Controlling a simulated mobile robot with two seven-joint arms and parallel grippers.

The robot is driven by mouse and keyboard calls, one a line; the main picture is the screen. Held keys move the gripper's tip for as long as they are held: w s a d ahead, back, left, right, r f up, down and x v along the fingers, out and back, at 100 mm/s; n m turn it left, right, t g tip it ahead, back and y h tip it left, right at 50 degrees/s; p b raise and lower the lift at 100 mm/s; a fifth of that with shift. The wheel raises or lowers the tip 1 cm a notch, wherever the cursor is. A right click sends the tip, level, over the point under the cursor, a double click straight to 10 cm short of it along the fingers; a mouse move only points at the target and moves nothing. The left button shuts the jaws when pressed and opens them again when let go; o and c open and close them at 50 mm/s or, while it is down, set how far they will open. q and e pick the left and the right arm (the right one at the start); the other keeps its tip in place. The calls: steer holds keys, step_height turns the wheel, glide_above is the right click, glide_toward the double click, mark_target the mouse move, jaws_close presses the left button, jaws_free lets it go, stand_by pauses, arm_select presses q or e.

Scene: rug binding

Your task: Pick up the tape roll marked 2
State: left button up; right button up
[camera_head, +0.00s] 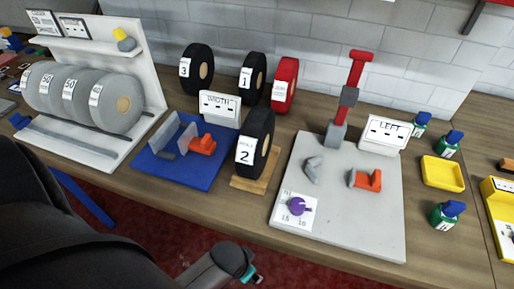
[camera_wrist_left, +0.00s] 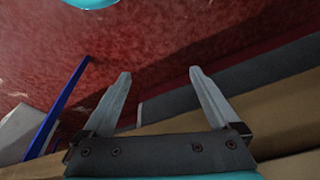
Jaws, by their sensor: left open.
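The tape roll marked 2 (camera_head: 262,134) is a black roll with a tan core and a white label. It stands upright on a small wooden base (camera_head: 240,183) near the middle of the table. My left arm comes in from the left at the bottom of the head view, below and in front of the table edge. In the left wrist view my left gripper (camera_wrist_left: 159,75) is open, with nothing between its two fingers. It is well apart from the roll, which does not show in that view. My right gripper is not in view.
Rolls marked 3 (camera_head: 199,68) and 1 (camera_head: 254,76) and a red roll (camera_head: 285,82) stand behind. A blue plate fixture (camera_head: 165,165) is left of the roll. A grey board (camera_head: 345,222) with a red-handled post is right. A WIDTH sign (camera_head: 220,108) stands close behind.

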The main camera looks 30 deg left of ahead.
arm_select(q)
step_height(320, 180, up, 18)
steer(key=w+f+p, duration=0.1)
steer(key=w+p, duration=0.1)
steer(key=p, duration=0.3)
steer(key=n+t+y+p, duration=0.1)
steer(key=n+t+p, duration=0.1)
steer(key=n, duration=0.3)
glide_toward(254, 117)
steer(key=x, duration=0.8)
steer(key=shift+b, duration=0.3)
steer(key=shift+d+x, duration=0.2)
steer(key=shift+x, duration=2.8)
steer(key=shift+w, duration=0.15)
jaws_close()
